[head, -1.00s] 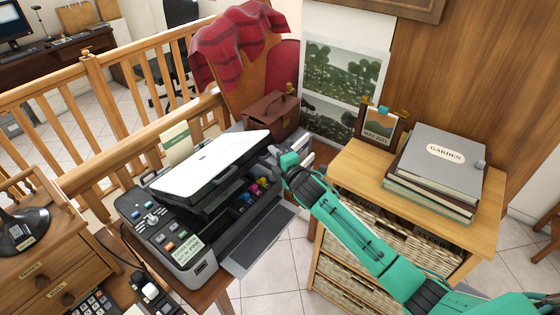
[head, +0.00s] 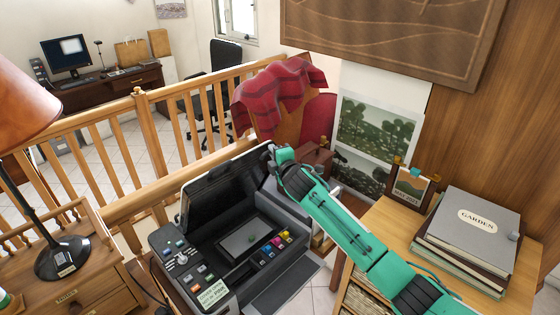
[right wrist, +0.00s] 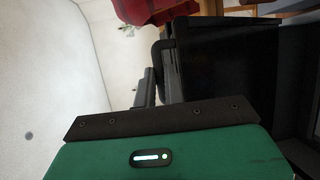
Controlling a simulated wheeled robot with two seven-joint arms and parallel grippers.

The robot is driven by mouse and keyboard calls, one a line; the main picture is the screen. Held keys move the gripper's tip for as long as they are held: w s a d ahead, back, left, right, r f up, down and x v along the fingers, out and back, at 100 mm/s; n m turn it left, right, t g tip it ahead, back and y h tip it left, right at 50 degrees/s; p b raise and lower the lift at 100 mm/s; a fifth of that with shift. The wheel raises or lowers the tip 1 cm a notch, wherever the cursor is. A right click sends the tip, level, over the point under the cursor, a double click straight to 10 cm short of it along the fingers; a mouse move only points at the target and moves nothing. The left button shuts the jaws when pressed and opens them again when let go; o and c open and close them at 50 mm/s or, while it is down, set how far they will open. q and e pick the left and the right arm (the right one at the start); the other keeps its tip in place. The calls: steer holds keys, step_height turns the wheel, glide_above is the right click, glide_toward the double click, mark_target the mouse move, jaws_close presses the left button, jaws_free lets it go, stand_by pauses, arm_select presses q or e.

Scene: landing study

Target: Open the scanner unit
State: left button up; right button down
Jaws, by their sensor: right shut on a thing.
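The scanner unit (head: 222,180) is the lid of a black printer (head: 182,262) at the centre of the head view. It stands steeply raised, its dark underside showing, and the printer's inside with coloured ink cartridges (head: 275,245) is exposed. My right gripper (head: 269,153) is at the lid's upper right edge, shut on it; the fingertips are small and partly hidden there. My left gripper is out of view.
A wooden railing (head: 140,92) runs behind the printer. A lamp (head: 62,258) on a drawer cabinet stands at the left. A shelf unit (head: 392,232) with grey books (head: 480,225) and a small framed picture (head: 411,188) is at the right, beneath my right arm.

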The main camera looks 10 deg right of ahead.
steer(key=shift+w+r, duration=0.2)
steer(key=shift+r, duration=0.25)
steer(key=c, duration=1.8)
jaws_free()
steer(key=shift+s, duration=0.1)
steer(key=shift+s+f, duration=0.1)
steer(key=shift+f, duration=0.1)
steer(key=b+v, duration=0.4)
steer(key=v, duration=0.9)
steer(key=shift+s, duration=0.3)
steer(key=shift+d, duration=0.1)
